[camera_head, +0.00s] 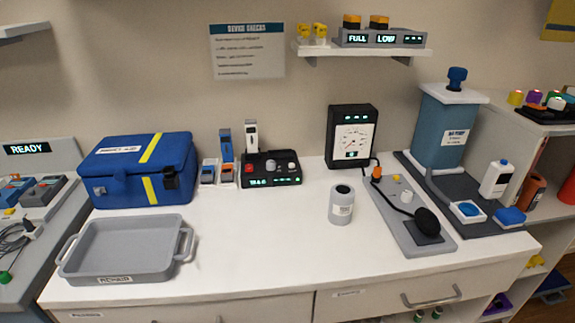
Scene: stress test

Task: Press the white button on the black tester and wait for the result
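A low black device (272,181) sits on the white counter, left of middle, with a lit green display on its front. On its top are a red part (249,168), a grey knob in the middle and a small whitish round part (292,167) at the right. An upright black device (331,135) with a white dial face and a small lit strip stands to its right against the wall. The labels do not show which of the two is the tester. Neither of my grippers is in view.
A blue case (125,172) and a grey tray (100,262) are at the left. A grey cylinder (342,205), a grey board (425,238) with a black round part and a large teal container (440,135) stand right. The counter in front of the low black device is clear.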

